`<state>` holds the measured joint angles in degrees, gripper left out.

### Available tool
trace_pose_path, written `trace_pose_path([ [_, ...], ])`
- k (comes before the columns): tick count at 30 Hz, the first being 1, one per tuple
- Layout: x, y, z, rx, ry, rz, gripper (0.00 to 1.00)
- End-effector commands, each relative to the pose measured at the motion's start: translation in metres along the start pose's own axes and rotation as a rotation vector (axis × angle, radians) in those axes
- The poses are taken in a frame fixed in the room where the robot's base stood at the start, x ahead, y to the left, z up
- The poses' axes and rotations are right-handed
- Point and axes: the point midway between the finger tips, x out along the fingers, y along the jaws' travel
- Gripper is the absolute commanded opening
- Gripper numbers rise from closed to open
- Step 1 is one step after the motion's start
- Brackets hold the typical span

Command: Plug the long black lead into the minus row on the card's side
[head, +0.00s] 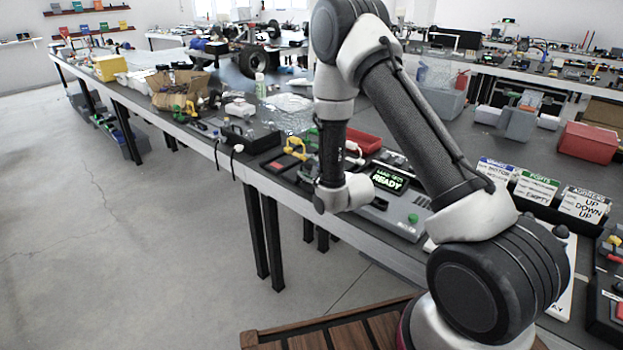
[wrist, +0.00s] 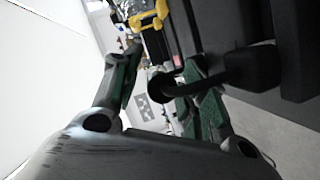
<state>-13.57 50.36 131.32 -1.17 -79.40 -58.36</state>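My gripper (wrist: 150,85) shows in the wrist view with its two green-padded fingers spread apart. A thick black lead or cable-like part (wrist: 235,68) with a rounded end lies across the right finger; its rounded end is in the gap between the fingers. I cannot tell whether it is the long black lead, or whether it touches the finger. In the head view my arm reaches down to the bench edge, and the gripper's fingers cannot be made out. The minus row cannot be made out in either view.
A grey device with a lit READY screen (head: 388,180) sits on the bench beside my wrist. Lettered cards (head: 537,187) stand to its right. A red bin (head: 363,141) is behind my arm. A yellow clamp-like part (wrist: 148,18) is beyond the fingers. Floor at left is clear.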

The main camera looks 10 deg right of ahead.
Motion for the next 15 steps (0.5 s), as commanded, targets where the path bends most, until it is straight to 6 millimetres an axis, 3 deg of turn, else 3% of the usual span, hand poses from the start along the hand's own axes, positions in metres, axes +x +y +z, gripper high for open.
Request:
trace_pose_path([
  [1, -0.0001, 0.0001, 0.0, 0.0, 0.0, 0.0, 0.29],
  [6, -0.0002, 0.0001, -0.0001, 0.0, 0.0, 0.0, 0.0],
  [15, -0.0004, 0.0014, -0.0008, 0.0, 0.0, 0.001, 0.0],
])
